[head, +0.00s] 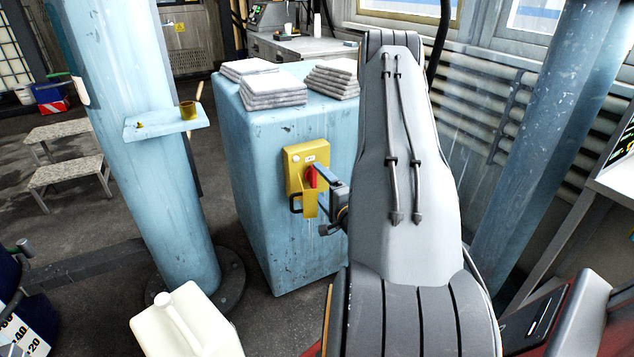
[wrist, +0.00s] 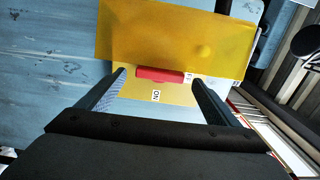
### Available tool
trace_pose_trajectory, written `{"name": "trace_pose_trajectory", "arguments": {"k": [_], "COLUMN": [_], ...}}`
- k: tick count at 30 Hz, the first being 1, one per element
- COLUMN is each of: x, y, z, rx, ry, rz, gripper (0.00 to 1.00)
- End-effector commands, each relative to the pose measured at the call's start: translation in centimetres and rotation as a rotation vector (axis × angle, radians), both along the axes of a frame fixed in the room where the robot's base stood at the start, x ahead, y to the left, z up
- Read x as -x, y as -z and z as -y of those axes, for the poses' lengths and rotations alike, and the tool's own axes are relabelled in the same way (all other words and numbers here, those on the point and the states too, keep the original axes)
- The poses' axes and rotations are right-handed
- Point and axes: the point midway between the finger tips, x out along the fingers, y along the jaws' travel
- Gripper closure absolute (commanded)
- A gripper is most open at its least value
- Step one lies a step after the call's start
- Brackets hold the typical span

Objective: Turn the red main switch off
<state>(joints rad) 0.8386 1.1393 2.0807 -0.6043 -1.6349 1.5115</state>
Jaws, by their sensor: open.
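The red main switch handle (head: 311,177) is on a yellow switch box (head: 293,172) on the front of a light blue cabinet. It stands roughly upright in the head view. In the wrist view the red handle (wrist: 160,75) lies crosswise, its right end by a partly covered label (wrist: 188,76); an ON label (wrist: 156,96) is below it. My gripper (head: 319,187) is open at the box, in from the right. In the wrist view my gripper's fingertips (wrist: 159,79) are at either end of the handle, with small gaps. Contact cannot be told.
The blue cabinet (head: 270,245) carries folded white stacks (head: 272,88). A blue column (head: 165,190) with a small shelf (head: 150,126) stands left. A white canister (head: 185,325) is in front of it. A black loop (head: 296,203) hangs at the box's lower left.

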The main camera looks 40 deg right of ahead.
Motion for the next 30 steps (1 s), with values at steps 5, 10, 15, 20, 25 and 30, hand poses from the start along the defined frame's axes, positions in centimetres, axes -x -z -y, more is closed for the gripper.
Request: {"name": "trace_pose_trajectory", "arguments": {"k": [5, 10, 15, 20, 25, 30], "x": [2.9, 4.5, 4.9, 4.8, 4.8, 4.8], "y": [0.1, 0.0, 0.0, 0.0, 0.0, 0.0], "z": [-0.5, -0.9, -1.1, -1.1, -1.1, -1.1], "rx": [-0.001, 0.0, 0.001, 0.001, 0.001, 0.001], "ry": [0.004, 0.003, 0.001, 0.001, 0.001, 0.001], "rz": [-0.001, 0.0, 0.001, 0.001, 0.0, 0.0], "gripper": [0.15, 0.15, 0.15, 0.15, 0.15, 0.15]}}
